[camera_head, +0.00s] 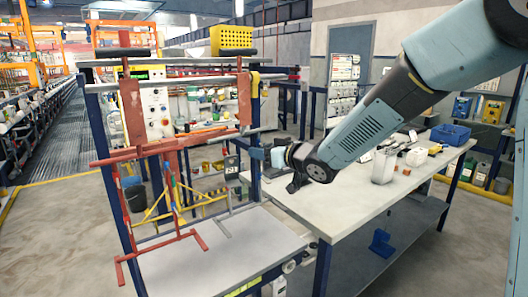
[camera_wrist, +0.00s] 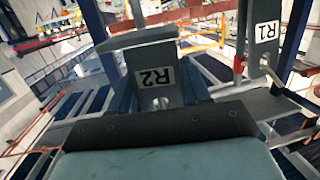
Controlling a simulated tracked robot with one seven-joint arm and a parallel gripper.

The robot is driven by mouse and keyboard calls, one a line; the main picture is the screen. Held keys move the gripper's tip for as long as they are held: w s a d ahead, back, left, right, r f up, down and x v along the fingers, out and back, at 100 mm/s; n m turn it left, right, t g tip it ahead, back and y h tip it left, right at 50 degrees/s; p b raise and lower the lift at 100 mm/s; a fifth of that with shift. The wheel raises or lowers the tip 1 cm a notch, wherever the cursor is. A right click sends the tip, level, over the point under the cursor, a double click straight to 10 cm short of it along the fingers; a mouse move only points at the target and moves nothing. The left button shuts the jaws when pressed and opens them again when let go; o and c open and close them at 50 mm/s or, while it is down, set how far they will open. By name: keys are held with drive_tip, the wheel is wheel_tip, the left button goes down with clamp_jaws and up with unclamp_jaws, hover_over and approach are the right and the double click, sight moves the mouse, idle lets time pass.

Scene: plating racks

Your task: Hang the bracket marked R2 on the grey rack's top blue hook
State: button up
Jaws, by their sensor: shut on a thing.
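My gripper (camera_head: 266,155) is shut on the grey bracket marked R2 (camera_wrist: 148,55) and holds it up, near the hanging racks. In the wrist view the R2 label faces me, between the two dark fingers of my gripper (camera_wrist: 160,92). Another grey bracket, marked R1 (camera_wrist: 262,42), is to its right, apart from it; its label is small in the head view. Grey rack parts (camera_head: 228,218) show low behind the red rack (camera_head: 167,160) in the head view. I cannot make out the top blue hook in either view.
A white-topped table (camera_head: 325,213) stands below my arm, with small items and a blue bin (camera_head: 450,134) at its far right. A blue bracket (camera_head: 381,242) lies on its lower shelf. Blue posts (camera_head: 108,165) and crossbars frame the racks.

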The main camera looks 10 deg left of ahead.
drive_tip(key=shift+w+a+f, duration=0.25)
drive_tip(key=shift+f, duration=0.1)
idle(0.6)
idle(0.3)
